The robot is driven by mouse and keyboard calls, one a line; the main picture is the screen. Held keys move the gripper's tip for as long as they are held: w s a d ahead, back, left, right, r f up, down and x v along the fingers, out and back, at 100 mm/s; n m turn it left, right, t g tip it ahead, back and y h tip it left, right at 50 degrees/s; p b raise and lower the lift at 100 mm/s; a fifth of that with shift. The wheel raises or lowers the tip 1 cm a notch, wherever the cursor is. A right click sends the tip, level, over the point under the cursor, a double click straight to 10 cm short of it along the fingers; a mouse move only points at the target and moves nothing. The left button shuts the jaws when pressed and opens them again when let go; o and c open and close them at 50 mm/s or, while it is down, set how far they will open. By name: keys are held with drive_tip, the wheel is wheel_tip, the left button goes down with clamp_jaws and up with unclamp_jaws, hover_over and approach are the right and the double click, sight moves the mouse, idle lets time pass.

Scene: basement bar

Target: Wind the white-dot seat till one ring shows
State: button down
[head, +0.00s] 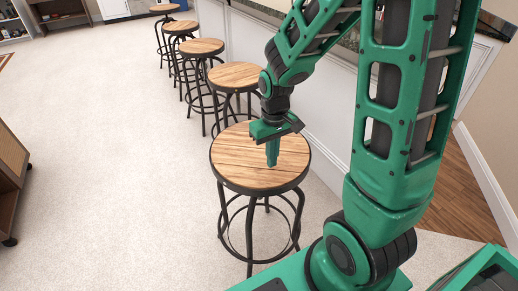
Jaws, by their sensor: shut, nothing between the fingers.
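The nearest bar stool (230,168) has a round wooden plank seat with a dark rim, on a black metal frame with foot rings. My gripper (272,163) points down over the right half of this seat and hides part of it. Its fingers are shut with nothing between them. I cannot tell whether the fingertips touch the wood. I cannot make out a white dot on any seat; it may be hidden or too small. The stem under the nearest seat is hard to see, so I cannot tell how many rings show there.
Several like stools, such as the second stool (236,76), stand in a row running back along the white bar front (330,112). A wooden cabinet (10,180) stands at the left edge. The pale floor (110,150) between is clear.

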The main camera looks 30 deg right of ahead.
drive_tip(key=shift+f, duration=1.15)
